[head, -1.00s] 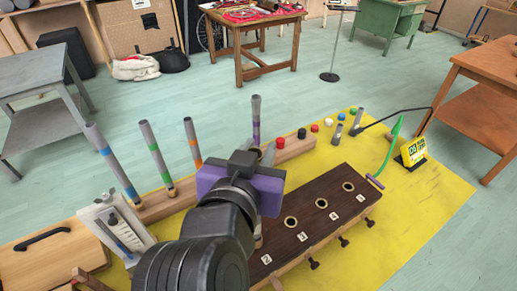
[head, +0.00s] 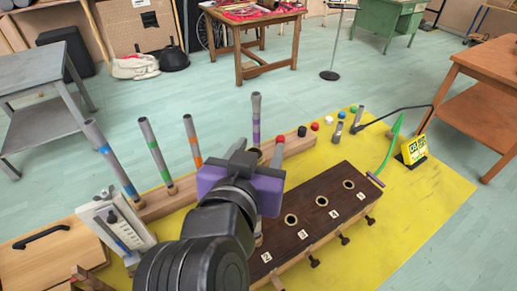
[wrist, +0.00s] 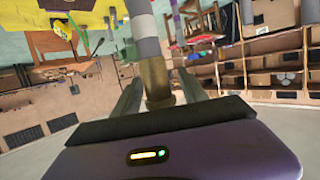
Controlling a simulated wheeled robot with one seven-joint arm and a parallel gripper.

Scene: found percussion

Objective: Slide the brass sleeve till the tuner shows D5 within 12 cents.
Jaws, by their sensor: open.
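Tubes with blue (head: 112,158), green (head: 156,152) and orange (head: 193,140) bands stand left of my gripper on a wooden rail. A dark box with round holes (head: 310,222) lies to the right. A white gauge (head: 118,225) stands at the lower left.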

